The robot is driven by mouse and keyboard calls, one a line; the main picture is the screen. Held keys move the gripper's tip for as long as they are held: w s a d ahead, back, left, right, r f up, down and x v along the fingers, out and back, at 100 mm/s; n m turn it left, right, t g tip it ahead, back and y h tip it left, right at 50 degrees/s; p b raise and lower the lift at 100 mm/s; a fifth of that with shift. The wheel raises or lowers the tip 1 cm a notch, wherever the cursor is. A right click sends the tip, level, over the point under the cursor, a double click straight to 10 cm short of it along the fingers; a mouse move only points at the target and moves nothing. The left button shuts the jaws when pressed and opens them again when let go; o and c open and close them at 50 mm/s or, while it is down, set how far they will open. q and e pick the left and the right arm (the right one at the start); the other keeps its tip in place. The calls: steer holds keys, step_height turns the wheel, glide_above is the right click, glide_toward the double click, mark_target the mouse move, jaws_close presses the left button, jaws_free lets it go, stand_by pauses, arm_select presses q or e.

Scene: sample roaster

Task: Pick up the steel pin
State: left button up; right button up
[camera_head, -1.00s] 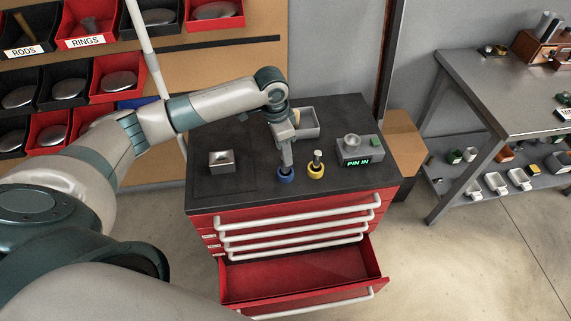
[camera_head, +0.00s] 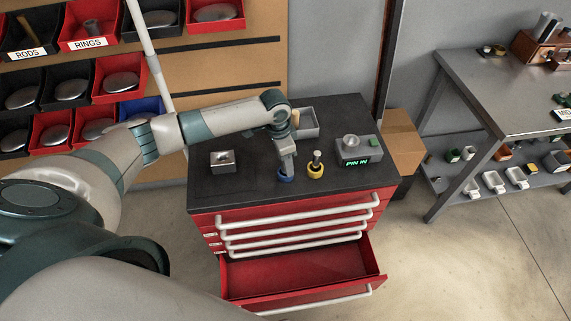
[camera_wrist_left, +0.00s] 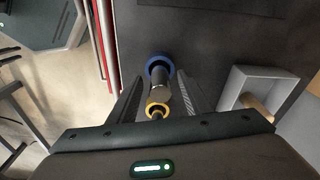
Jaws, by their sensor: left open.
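The steel pin (camera_wrist_left: 160,90) stands in a blue ring-shaped holder (camera_wrist_left: 159,66), seen from above in the left wrist view. The blue holder (camera_head: 285,178) also shows in the head view, below my left gripper (camera_head: 286,169); the pin is hidden there by the fingers. In the left wrist view my left gripper (camera_wrist_left: 162,82) is open, with one finger on each side of the pin. Gaps show between pin and fingers. A second pin (camera_head: 317,157) stands in a yellow holder (camera_head: 315,171) just to the right. My right gripper is out of view.
A grey device (camera_head: 353,150) reading "PIN IN" stands right of the yellow holder. A grey tray (camera_head: 309,120) lies behind, and a small metal block (camera_head: 223,162) at left. The red cabinet's lower drawer (camera_head: 300,275) is open. A steel bench (camera_head: 500,95) stands at right.

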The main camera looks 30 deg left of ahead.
arm_select(q)
steer(key=shift+f, duration=0.35)
steer(key=shift+c, duration=0.7)
jaws_close()
steer(key=shift+r, duration=0.1)
steer(key=shift+w+r, duration=0.1)
